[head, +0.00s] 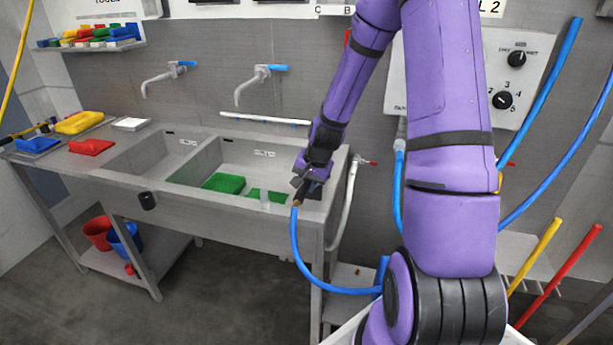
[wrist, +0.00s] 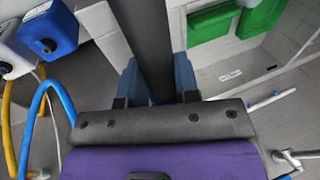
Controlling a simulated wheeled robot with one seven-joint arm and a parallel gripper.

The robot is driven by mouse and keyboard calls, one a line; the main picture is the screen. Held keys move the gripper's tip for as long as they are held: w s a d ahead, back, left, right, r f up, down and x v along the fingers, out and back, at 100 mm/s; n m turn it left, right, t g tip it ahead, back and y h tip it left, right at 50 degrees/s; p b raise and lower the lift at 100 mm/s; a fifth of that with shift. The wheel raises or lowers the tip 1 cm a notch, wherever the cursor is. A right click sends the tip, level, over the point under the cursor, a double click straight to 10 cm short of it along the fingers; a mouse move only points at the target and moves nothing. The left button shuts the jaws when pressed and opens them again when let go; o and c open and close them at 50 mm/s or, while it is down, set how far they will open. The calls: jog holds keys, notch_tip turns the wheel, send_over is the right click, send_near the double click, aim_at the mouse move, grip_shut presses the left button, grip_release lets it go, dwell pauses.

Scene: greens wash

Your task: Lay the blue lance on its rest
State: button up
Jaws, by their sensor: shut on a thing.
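My gripper (head: 308,186) is over the right front corner of the sink unit. In the wrist view its blue fingertips (wrist: 158,80) are shut on a thick dark grey bar, which I take for the lance (wrist: 148,35). In the head view the lance is mostly hidden by the gripper. A blue hose (head: 297,250) hangs from a brass-coloured end just below the gripper and curves right behind my arm. I cannot make out the lance's rest for certain. A small pale upright piece (head: 265,199) stands at the sink's front rim, left of the gripper.
The steel sink (head: 235,205) has two basins; green blocks (head: 223,183) lie in the right one. Two taps (head: 262,73) with blue levers stick out above. A red sponge (head: 91,147) lies on the left counter. Yellow and red poles (head: 535,254) stand right. Floor in front is clear.

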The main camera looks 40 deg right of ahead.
jog(key=shift+f, duration=2.3)
jog(key=o, duration=0.7)
jog(key=v, duration=1)
jog(key=shift+r, duration=0.35)
jog(key=shift+s, duration=0.1)
